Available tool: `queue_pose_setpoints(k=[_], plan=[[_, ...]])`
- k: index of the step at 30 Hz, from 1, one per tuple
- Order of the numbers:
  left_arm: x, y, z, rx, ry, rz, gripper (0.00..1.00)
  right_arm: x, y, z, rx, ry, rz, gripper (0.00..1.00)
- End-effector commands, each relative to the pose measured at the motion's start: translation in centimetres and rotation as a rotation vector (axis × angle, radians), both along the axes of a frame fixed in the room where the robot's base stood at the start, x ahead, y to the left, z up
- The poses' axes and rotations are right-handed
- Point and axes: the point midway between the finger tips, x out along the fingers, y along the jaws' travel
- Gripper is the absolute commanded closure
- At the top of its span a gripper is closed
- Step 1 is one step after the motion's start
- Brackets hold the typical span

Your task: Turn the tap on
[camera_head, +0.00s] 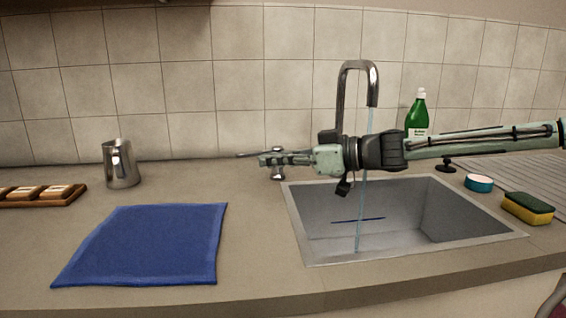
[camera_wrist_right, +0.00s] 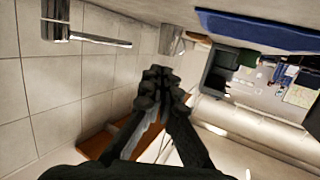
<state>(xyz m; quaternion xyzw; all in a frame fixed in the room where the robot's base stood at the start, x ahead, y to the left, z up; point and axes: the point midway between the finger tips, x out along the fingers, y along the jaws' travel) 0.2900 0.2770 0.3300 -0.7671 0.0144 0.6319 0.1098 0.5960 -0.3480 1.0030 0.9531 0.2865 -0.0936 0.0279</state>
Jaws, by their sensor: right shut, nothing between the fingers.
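The chrome tap (camera_head: 358,70) arches over the sink (camera_head: 430,250). A thin stream of water (camera_head: 361,200) falls from its spout into the basin. A small chrome fitting (camera_head: 277,174), seemingly the tap's handle, stands on the counter left of the sink, partly hidden by my right gripper. A chrome lever (camera_wrist_right: 95,40) shows at the upper left of the wrist view. My right gripper (camera_head: 264,160) reaches in from the right, in front of the tap, with its tips by the fitting. Its dark fingers (camera_wrist_right: 158,76) are together and empty, apart from the lever. My left gripper is out of view.
A blue cloth (camera_head: 145,245) lies front left; a metal pitcher (camera_head: 120,165) and a wooden tray (camera_head: 70,198) stand behind and left. A green bottle (camera_head: 417,112), a round tin (camera_head: 479,183) and a sponge (camera_head: 528,208) are right. The tiled wall (camera_head: 230,60) closes the back.

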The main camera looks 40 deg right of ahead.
Motion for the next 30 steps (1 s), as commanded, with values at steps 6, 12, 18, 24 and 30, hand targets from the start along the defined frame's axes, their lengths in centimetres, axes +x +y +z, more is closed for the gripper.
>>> queue_pose_setpoints(k=[6, 12, 18, 24, 30], plan=[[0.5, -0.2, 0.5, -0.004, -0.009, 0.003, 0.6, -2.2, 0.3, 0.6, -0.001, -0.004, 0.001, 1.0], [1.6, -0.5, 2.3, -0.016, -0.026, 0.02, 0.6, -4.0, 0.5, 0.8, -0.003, -0.002, 0.001, 1.0], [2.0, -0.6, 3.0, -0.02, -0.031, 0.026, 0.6, -4.6, 0.5, 0.9, -0.001, -0.001, 0.0, 1.0], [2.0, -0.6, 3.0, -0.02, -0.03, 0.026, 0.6, -4.7, 0.5, 0.9, 0.0, 0.0, 0.0, 1.0], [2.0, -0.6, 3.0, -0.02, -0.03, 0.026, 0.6, -4.6, 0.5, 0.9, 0.0, 0.0, 0.0, 1.0]])
